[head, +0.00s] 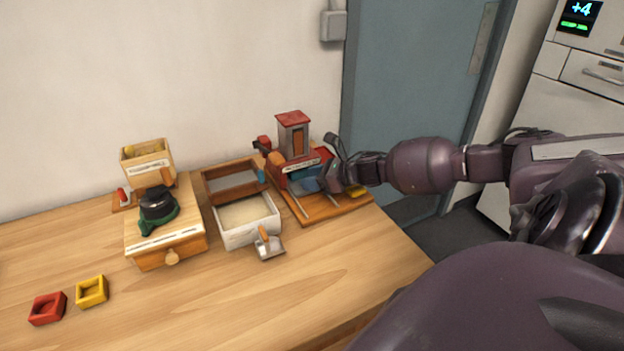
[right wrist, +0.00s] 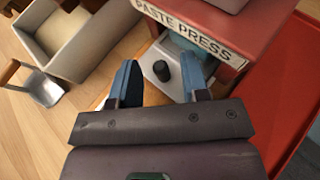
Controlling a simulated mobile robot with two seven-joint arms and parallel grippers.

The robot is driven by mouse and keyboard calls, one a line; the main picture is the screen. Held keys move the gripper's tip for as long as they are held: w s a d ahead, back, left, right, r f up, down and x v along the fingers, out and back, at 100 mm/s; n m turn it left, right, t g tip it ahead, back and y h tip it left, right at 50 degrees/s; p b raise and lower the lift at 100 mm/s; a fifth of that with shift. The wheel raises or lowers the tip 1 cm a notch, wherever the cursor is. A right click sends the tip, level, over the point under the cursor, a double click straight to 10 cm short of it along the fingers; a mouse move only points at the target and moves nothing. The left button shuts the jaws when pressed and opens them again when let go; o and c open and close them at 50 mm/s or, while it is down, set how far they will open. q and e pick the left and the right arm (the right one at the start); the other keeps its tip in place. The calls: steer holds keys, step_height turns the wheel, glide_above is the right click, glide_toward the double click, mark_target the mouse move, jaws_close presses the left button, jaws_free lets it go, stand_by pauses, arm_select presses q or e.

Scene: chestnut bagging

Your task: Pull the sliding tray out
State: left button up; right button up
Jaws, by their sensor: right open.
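The red paste press (head: 293,165), lettered "PASTE PRESS" in the right wrist view (right wrist: 189,26), stands at the back right of the table. Its sliding tray (right wrist: 150,56) is a light grey plate at the press's opening, with a short black knob (right wrist: 161,71) on it. My right gripper (head: 322,181) is at the press front and hides part of the tray in the head view. In the right wrist view its two blue fingers (right wrist: 162,77) are apart, one on each side of the knob, with visible gaps. My left gripper is not in view.
Left of the press are a white-walled bin (head: 248,233), a metal scoop (head: 268,245) and a wooden box (head: 166,247) with a dark green-black item. Red (head: 47,309) and yellow (head: 92,291) small trays lie front left. The front middle of the table is clear.

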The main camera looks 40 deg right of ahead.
steer(key=shift+c, duration=0.4)
jaws_close()
steer(key=shift+s+a, duration=0.1)
steer(key=s+a+p, duration=0.1)
steer(key=s, duration=0.1)
steer(key=s+p, duration=0.2)
steer(key=s, duration=0.1)
steer(key=s+a+p, duration=0.1)
steer(key=s+p, duration=0.1)
steer(key=s, duration=0.1)
steer(key=shift+a, duration=0.3)
steer(key=shift+s+a+p, duration=0.15)
steer(key=shift+s+p, duration=0.2)
steer(key=shift+s, duration=0.35)
steer(key=shift+f, duration=0.15)
steer(key=shift+a, duration=0.1)
